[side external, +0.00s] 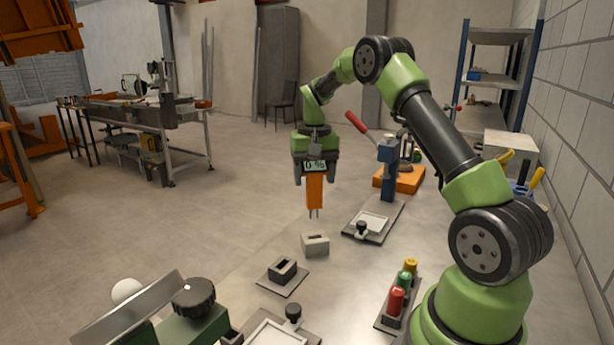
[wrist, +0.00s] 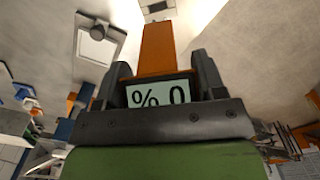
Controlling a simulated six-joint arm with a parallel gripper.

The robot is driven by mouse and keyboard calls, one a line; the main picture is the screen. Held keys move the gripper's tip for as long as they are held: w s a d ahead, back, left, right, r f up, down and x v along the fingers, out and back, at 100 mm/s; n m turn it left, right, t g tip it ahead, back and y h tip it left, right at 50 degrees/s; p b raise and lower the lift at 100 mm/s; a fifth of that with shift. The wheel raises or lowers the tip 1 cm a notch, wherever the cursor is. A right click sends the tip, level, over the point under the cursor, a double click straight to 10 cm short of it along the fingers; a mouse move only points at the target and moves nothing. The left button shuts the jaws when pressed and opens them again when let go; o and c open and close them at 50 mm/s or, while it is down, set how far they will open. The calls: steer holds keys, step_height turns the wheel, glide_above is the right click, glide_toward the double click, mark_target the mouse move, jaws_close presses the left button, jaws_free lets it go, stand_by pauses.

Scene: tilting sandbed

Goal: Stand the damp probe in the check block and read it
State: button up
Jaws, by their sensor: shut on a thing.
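The damp probe (side external: 314,192) is orange with a small pale display and two thin pins pointing down. My gripper (side external: 315,178) is shut on it and holds it upright in the air. In the wrist view the probe (wrist: 157,48) stretches away between the fingers of my gripper (wrist: 160,74), its display showing a 0 and a percent sign. A light grey block (side external: 315,246) with a dark slot in its top stands on the table below the probe. The pins are above it and apart from it. The block also shows at the top of the wrist view (wrist: 157,8).
A dark slotted holder (side external: 283,272) sits on a flat plate in front of the grey block. Red, green and yellow capped pieces (side external: 397,301) stand in a rack at right. A blue press with a red lever (side external: 388,165) and a pale tray (side external: 369,222) stand behind.

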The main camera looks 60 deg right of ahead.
mark_target(315, 207)
steer(key=shift+d+n, duration=0.2)
steer(key=shift+n, duration=0.3)
steer(key=shift+f, duration=0.1)
steer(key=shift+f, duration=2.15)
steer(key=shift+f, duration=0.25)
steer(key=shift+f, duration=0.9)
steer(key=shift+f, duration=0.3)
steer(key=shift+f, duration=0.45)
